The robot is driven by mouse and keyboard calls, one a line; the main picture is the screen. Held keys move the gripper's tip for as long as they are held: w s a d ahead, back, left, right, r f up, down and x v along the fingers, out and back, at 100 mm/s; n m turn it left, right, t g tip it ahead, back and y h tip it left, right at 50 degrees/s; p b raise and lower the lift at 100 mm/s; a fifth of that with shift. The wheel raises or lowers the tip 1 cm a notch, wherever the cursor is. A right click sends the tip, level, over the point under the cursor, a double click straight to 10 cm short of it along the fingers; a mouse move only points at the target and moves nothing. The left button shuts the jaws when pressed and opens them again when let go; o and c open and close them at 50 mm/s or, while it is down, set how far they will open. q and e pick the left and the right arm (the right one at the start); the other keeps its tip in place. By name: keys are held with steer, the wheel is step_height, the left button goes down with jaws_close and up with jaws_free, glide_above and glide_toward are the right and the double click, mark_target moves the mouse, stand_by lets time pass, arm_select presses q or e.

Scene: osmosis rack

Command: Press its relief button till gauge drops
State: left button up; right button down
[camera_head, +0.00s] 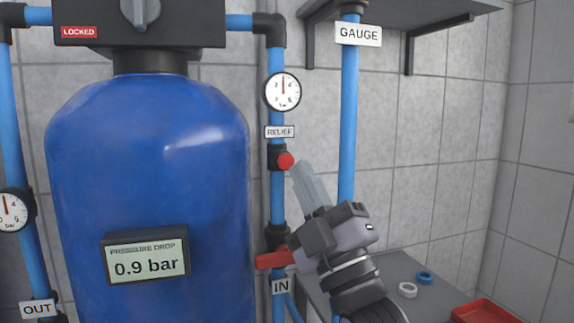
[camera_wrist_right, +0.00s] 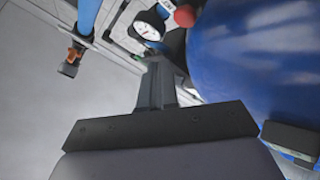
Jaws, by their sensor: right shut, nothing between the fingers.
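The red relief button (camera_head: 285,160) sits on a black fitting on the blue pipe, under the RELIEF label (camera_head: 279,132). The round gauge (camera_head: 283,91) is above it, its needle pointing about straight up. My right gripper (camera_head: 297,166) is shut and empty, its fingertips just right of the button; I cannot tell whether they touch it. In the right wrist view the gripper (camera_wrist_right: 157,65) points toward the gauge (camera_wrist_right: 146,30), with the red button (camera_wrist_right: 185,16) beyond and to the right. My left gripper is not in view.
A big blue tank (camera_head: 150,180) stands left, its display (camera_head: 146,262) reading 0.9 bar. A red valve lever (camera_head: 275,259) is near my right wrist. Another gauge (camera_head: 12,212) is far left. Blue and white rings and a red tray (camera_head: 485,311) lie lower right.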

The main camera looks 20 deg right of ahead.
steer(key=shift+w, duration=1.95)
steer(key=shift+w+a, duration=0.1)
stand_by(0.5)
steer(key=shift+w, duration=0.3)
steer(key=shift+w, duration=0.5)
stand_by(1.5)
steer(key=shift+s, duration=0.9)
steer(key=s+p, duration=0.1)
steer(key=s, duration=0.4)
